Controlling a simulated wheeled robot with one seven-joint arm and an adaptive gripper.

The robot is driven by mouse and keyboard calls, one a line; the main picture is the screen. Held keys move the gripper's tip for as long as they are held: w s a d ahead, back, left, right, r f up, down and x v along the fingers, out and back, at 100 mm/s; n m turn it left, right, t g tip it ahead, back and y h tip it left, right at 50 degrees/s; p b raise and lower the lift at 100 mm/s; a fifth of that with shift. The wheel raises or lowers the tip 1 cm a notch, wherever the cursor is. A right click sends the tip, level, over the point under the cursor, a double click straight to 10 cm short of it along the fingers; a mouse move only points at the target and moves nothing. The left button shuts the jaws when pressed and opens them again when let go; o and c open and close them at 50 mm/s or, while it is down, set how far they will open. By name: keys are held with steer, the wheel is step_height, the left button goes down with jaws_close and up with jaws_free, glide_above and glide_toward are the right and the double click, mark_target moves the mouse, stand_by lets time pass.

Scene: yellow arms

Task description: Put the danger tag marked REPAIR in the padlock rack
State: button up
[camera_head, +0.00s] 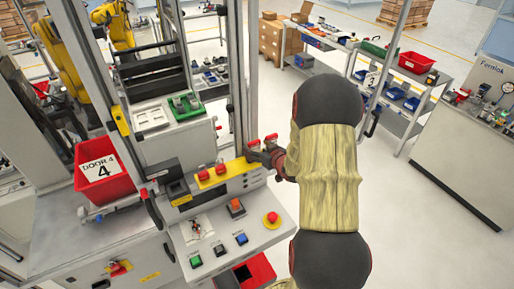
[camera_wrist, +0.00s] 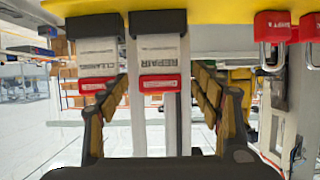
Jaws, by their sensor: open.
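The REPAIR tag (camera_wrist: 159,50) is white with a red lower band. It hangs from a black holder under a yellow bar in the wrist view. A similar tag that seems to read CLEANING (camera_wrist: 97,58) hangs just to its left. My gripper (camera_wrist: 163,92) is open, with one finger on each side of the REPAIR tag; the left finger overlaps the lower edge of the left tag. I cannot tell whether anything touches. In the head view my gripper (camera_head: 268,158) is at the right end of the yellow padlock rack (camera_head: 235,170), which carries red padlocks. The tags are not clear there.
Red padlocks (camera_wrist: 272,30) hang from the bar right of the tags. Below the rack is a sloped panel with buttons and a red emergency stop (camera_head: 272,218). A red bin (camera_head: 103,175) stands at left. A grey upright (camera_head: 240,70) rises close behind the rack. Open floor lies to the right.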

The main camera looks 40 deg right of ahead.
steer(key=v, duration=1.1)
steer(key=shift+s+a, duration=0.15)
steer(key=shift+s, duration=0.25)
steer(key=s+f+m+g+h+b, duration=0.1)
steer(key=s+f+m+g+b, duration=0.1)
steer(key=s+f+g, duration=0.45)
steer(key=s+f+m+g+h+b, duration=0.1)
steer(key=s+f+g+b, duration=0.15)
steer(key=s, duration=0.65)
steer(key=s+a+f+n+t+y+b, duration=0.1)
steer(key=a+n+y+b, duration=0.4)
steer(key=a+b, duration=1.7)
steer(key=a, duration=1.1)
steer(key=shift+s+a+n+t, duration=0.3)
steer(key=shift+s+a, duration=0.05)
